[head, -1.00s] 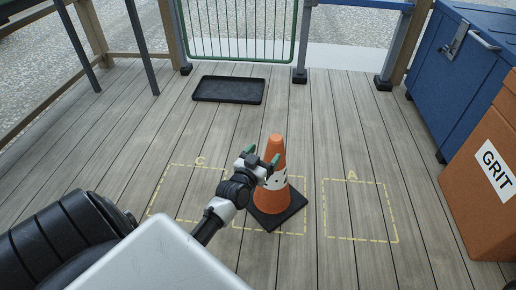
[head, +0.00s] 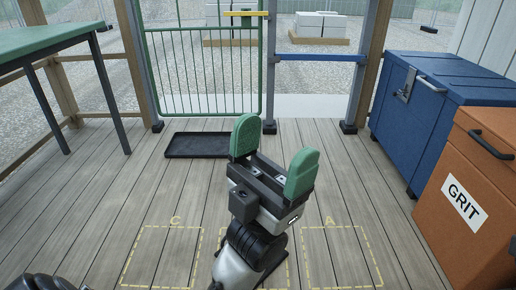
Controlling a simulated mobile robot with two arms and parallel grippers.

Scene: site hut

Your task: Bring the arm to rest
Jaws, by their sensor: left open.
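My left gripper (head: 272,156) is in the middle of the head view, raised close to the camera. Its two green fingertips are apart, with nothing between them. My left arm comes up from the bottom edge and hides the middle dashed square on the floor. The orange cone is not visible now; my arm covers the area where it showed before. My right gripper is not in view.
Dashed squares C (head: 160,256) and A (head: 342,256) on the deck look empty. A black tray (head: 197,145) lies before the green gate (head: 203,75). A green table (head: 45,42) stands left; a blue chest (head: 436,105) and orange grit bin (head: 470,205) stand right.

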